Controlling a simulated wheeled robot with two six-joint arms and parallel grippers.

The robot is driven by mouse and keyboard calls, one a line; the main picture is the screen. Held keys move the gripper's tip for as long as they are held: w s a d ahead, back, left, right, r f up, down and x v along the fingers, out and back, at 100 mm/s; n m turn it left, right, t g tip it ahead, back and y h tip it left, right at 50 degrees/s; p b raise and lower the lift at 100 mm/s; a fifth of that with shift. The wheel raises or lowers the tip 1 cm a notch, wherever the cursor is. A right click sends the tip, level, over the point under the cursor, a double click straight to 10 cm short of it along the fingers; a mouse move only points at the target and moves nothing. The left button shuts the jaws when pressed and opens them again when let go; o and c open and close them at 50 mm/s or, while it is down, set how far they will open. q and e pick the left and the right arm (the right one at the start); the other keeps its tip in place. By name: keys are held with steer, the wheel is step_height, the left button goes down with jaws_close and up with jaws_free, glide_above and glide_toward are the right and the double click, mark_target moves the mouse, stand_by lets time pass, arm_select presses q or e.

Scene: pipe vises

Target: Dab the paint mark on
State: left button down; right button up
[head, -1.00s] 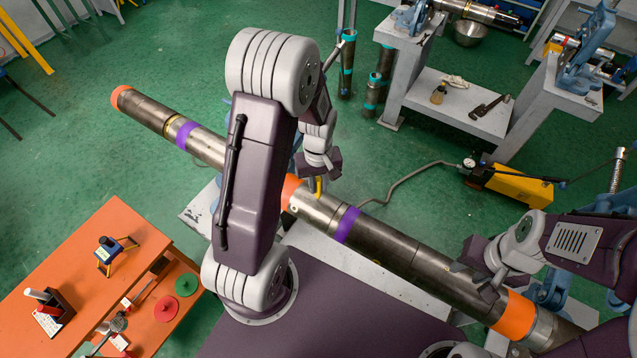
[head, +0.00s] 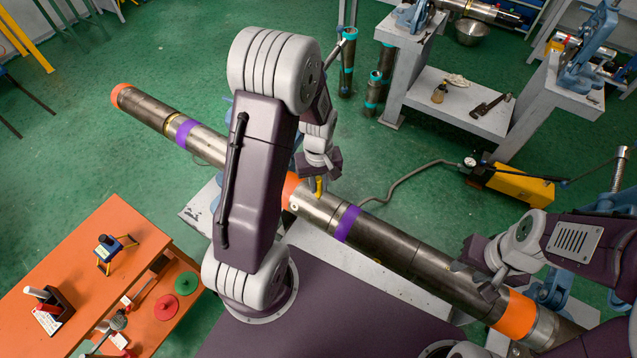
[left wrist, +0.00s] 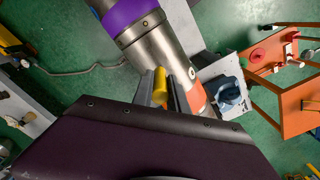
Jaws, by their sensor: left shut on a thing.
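A long steel pipe (head: 400,258) lies diagonally across the head view, with purple and orange bands. A small white round mark (head: 293,206) shows on it beside an orange band; it also shows in the left wrist view (left wrist: 192,63). My left gripper (head: 319,178) is above the pipe, shut on a yellow marker (left wrist: 160,86) that points down at the bare metal between the white mark and a purple band (head: 347,223). Whether its tip touches is hidden. My right gripper (head: 488,285) is at the pipe near the right orange band; its fingers are unclear.
An orange table (head: 75,255) at lower left holds a small yellow-and-blue stand (head: 112,251) and a black holder (head: 50,305). A grey bench (head: 425,90) stands behind, with a yellow pump (head: 515,185) on the green floor. Vises support the pipe.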

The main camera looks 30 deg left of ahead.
stand_by(0.7)
arm_select(q)
step_height(320, 180, up, 7)
steer(key=p, duration=0.7)
steer(key=shift+r, duration=0.1)
